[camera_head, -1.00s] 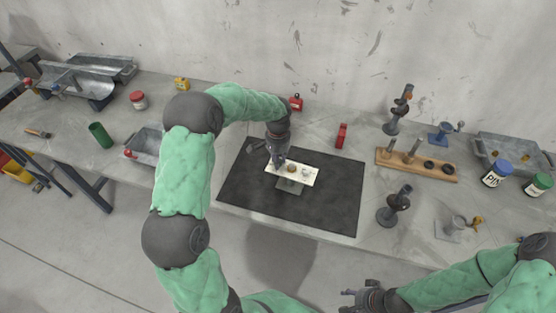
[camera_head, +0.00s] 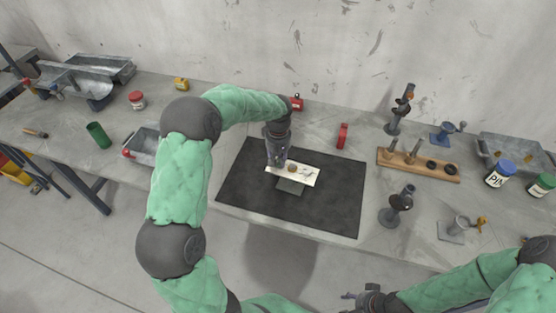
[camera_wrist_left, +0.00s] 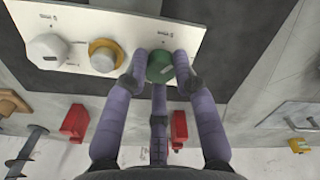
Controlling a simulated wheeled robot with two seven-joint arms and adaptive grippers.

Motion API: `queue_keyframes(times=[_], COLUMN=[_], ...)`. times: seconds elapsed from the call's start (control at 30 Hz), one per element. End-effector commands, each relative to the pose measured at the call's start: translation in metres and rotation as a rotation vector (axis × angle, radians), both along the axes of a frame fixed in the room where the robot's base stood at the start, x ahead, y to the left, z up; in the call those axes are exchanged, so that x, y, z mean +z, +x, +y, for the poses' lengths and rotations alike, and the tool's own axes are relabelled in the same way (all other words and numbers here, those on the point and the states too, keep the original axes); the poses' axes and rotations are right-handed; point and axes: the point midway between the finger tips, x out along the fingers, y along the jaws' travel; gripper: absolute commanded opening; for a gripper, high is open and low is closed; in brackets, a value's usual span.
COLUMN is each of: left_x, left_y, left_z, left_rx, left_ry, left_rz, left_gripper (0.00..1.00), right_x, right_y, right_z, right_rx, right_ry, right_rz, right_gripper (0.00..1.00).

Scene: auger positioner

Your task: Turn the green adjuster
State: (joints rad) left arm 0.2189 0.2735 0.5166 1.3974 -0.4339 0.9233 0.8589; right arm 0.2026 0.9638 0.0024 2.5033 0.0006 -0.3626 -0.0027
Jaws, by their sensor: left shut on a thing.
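The green adjuster (camera_wrist_left: 160,66) is a round knob on a cream panel (camera_wrist_left: 140,22) in the left wrist view. An orange-brown knob (camera_wrist_left: 104,54) and a white knob (camera_wrist_left: 47,50) sit beside it on the same panel. My left gripper (camera_wrist_left: 160,72) is shut on the green adjuster, with fingers on both sides of it. In the head view my left gripper (camera_head: 277,163) is at the left end of the panel (camera_head: 308,179) and hides the green adjuster. My right gripper (camera_head: 362,299) is at the bottom edge, away from the panel; its fingers are too small to read.
The panel stands on a dark mat (camera_head: 335,205) on the grey bench. A wooden rack (camera_head: 440,172) and several metal stands are to the right. A grey bin (camera_head: 146,145) and a green cylinder (camera_head: 99,134) are to the left. The mat is otherwise clear.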

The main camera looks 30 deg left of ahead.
Motion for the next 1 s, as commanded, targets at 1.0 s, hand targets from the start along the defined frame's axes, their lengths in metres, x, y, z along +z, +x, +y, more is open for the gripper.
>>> queue_keyframes(times=[1.0], left_x=[0.001], left_y=[0.002], left_z=[-0.001], left_rx=[0.638], left_ry=[-0.002], left_rz=[-0.003], left_gripper=[0.00], right_x=[-0.012], right_y=[0.000], right_z=[0.000], right_rx=[0.000], right_ry=[0.000], right_rz=[0.000], right_gripper=[0.52])
